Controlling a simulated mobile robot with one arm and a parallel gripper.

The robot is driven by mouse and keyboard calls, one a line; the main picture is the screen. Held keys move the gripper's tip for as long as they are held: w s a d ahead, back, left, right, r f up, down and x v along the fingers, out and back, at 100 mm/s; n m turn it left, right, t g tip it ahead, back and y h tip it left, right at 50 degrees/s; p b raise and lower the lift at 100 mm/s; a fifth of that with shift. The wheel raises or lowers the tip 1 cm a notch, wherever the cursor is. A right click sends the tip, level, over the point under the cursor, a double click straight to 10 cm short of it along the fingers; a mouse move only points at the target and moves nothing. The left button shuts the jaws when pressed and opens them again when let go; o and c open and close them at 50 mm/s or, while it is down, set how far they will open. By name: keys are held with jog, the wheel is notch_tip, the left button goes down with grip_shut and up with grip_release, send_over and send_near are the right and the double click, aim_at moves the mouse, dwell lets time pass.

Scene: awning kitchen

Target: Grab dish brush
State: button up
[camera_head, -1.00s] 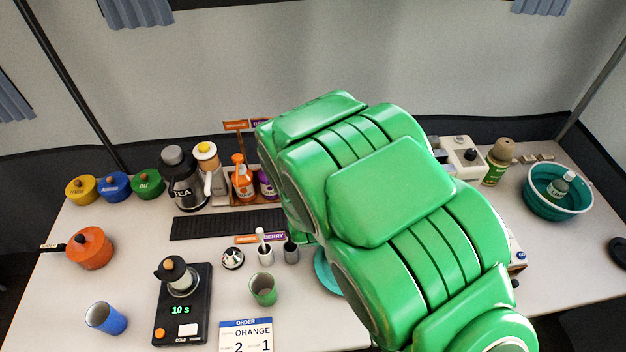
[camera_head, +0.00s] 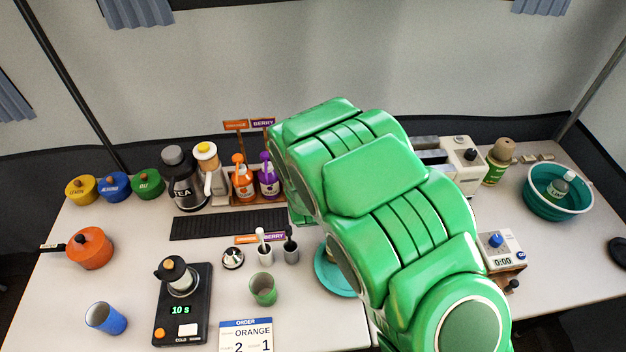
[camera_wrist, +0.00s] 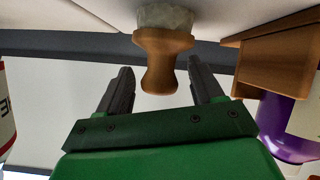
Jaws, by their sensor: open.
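The dish brush (camera_wrist: 163,50) shows in the wrist view, with a rounded wooden handle and pale bristles at the top of the picture. My gripper (camera_wrist: 160,66) is open, with one dark finger on each side of the handle in the picture. Gaps show between the handle and both fingers. I cannot tell how deep the handle sits between them. In the head view my green arm covers the middle of the counter, and the brush and my gripper are hidden behind it.
In the wrist view a wooden rack (camera_wrist: 275,55) and a purple bottle (camera_wrist: 288,125) stand close on the right. In the head view the purple bottle (camera_head: 268,182) stands left of my arm. A teal plate (camera_head: 335,275) and a timer box (camera_head: 497,250) flank the arm.

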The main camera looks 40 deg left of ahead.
jog(key=c, duration=1.1)
jog(key=shift+r, duration=0.15)
